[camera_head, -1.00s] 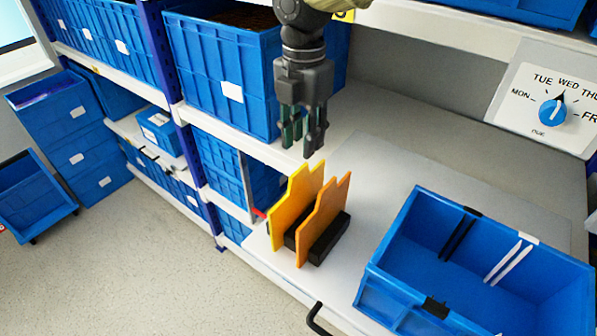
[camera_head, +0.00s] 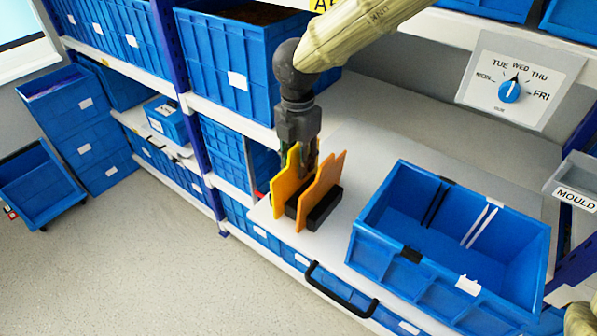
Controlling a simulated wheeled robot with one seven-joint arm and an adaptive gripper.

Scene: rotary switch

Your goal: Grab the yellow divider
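Two dividers stand upright side by side in a black holder (camera_head: 325,208) on the white shelf. The left one, the yellow divider (camera_head: 287,188), looks yellow-orange; the right one (camera_head: 318,195) is more orange. My gripper (camera_head: 302,165) points down at the dividers, its fingers at the upper part of the yellow divider and partly hidden behind the plates. I cannot tell whether the fingers are closed on it or only around it.
An open blue bin (camera_head: 440,215) stands right of the dividers. A rotary switch panel (camera_head: 522,82) with a blue knob is on the back wall. A large blue crate (camera_head: 240,65) is behind on the left. The shelf between is clear.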

